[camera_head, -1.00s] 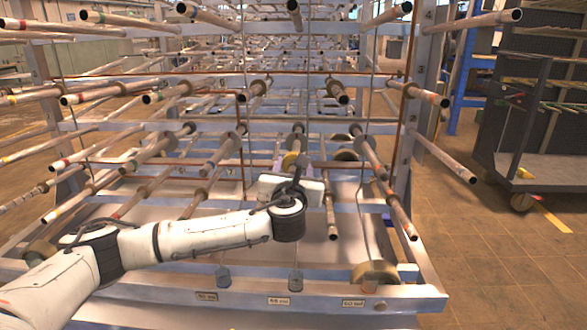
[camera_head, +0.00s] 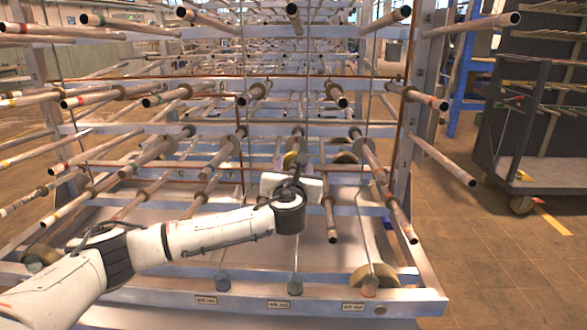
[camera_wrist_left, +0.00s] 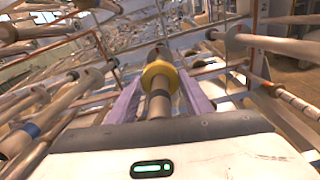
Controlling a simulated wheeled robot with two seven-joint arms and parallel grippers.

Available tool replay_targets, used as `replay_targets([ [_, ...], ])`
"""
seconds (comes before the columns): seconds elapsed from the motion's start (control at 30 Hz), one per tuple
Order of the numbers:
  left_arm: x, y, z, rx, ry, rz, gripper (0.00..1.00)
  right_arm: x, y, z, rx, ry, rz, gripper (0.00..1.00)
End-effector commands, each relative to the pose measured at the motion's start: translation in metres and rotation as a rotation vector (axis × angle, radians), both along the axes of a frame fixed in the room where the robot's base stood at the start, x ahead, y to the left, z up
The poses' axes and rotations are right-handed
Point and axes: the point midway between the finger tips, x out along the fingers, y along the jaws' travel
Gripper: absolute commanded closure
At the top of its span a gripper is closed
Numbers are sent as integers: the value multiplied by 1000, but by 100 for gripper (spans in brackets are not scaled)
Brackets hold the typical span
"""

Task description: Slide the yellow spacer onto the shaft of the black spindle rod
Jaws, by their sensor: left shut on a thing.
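My left gripper (camera_wrist_left: 160,92), with purple fingers, is shut on the yellow spacer (camera_wrist_left: 159,73). In the left wrist view the spacer sits around a rod (camera_wrist_left: 158,105), whose near end sticks out between the fingers towards the camera. The rod looks brownish with a dark band rather than plainly black. How far the spacer is along the shaft cannot be told. My right gripper is not in view.
Several long rods, such as one at the right (camera_head: 442,160) and one just beside my wrist (camera_head: 331,215), point outwards from the rack (camera_head: 405,150). Weights (camera_head: 296,284) hang low in front. A dark cart (camera_head: 545,175) stands at the right, with open floor before it.

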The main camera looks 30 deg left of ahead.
Motion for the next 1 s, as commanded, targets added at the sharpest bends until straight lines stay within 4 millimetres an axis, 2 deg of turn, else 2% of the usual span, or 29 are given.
replay_targets([
  [0.57, 15, 9, -1, 1, -1, 0, 76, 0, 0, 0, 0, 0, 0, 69],
  [0.6, 15, 9, -1, 1, -1, 0, 51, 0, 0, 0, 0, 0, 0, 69],
  [0.7, 15, 9, -1, 1, -1, 0, 34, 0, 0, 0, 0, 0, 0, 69],
  [1.0, 15, 9, -1, 0, 0, 0, 32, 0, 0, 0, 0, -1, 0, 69],
])
